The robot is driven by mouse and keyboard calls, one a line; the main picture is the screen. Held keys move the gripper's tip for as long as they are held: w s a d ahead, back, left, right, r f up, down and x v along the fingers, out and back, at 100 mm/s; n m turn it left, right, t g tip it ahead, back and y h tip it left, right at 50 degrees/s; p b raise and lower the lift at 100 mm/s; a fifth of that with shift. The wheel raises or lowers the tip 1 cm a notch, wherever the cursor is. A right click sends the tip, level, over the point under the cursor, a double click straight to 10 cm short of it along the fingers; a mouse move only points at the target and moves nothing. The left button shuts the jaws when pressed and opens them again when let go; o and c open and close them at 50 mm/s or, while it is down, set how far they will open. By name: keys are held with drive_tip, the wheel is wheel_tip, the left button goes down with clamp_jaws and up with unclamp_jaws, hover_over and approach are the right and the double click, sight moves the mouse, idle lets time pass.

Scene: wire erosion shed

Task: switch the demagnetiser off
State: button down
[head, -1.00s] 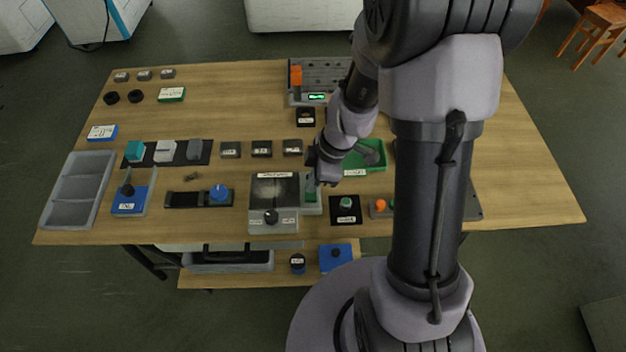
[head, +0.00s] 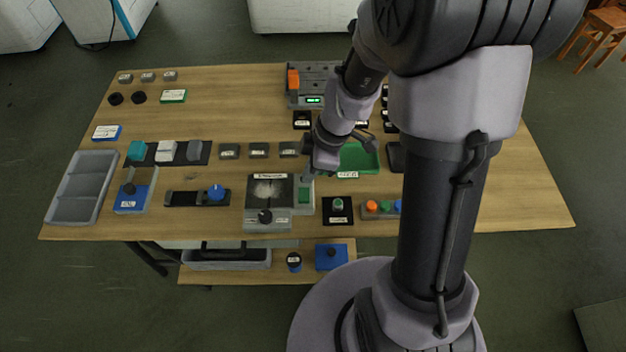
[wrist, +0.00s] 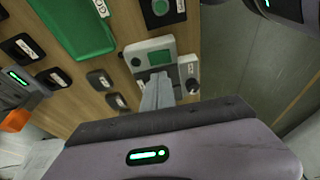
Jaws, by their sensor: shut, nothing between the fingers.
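The demagnetiser appears to be the grey box with a dark top plate, a white label and a black knob (head: 265,217) at the front middle of the table; its plate (head: 268,190) is bare. Against its right side is a light grey unit with a green part (head: 304,195), which also shows in the wrist view (wrist: 159,57). My gripper (head: 307,176) is shut and empty, just behind that green part in the head view. In the wrist view its fingers (wrist: 157,90) point toward the grey unit and hide part of what lies beyond. Contact cannot be told.
A black plate with a green knob (head: 338,206) and a box with coloured buttons (head: 380,208) stand to the right. Small dark blocks (head: 259,151) line the area behind.

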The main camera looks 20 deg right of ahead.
wheel_tip(320, 180, up, 7)
drive_tip(key=w+d+p, duration=0.1)
drive_tip(key=d+p, duration=0.1)
drive_tip(key=shift+w+d+r+p, duration=0.15)
drive_tip(key=shift+d+p, duration=0.05)
drive_tip(key=shift+p, duration=0.15)
drive_tip(key=s+a+r+m+t, duration=0.2)
drive_tip(key=s+a+r+m, duration=0.1)
drive_tip(key=s+r+m, duration=0.4)
drive_tip(key=s+a+r+m+t+h, duration=0.1)
drive_tip(key=s+a+r+m+t, duration=0.1)
drive_tip(key=s+r+m, duration=0.5)
wheel_tip(320, 180, up, 3)
drive_tip(key=a+m, duration=0.1)
drive_tip(key=m, duration=0.3)
drive_tip(key=shift+s+a+m+t, duration=0.25)
drive_tip(key=shift+a+m+t, duration=0.05)
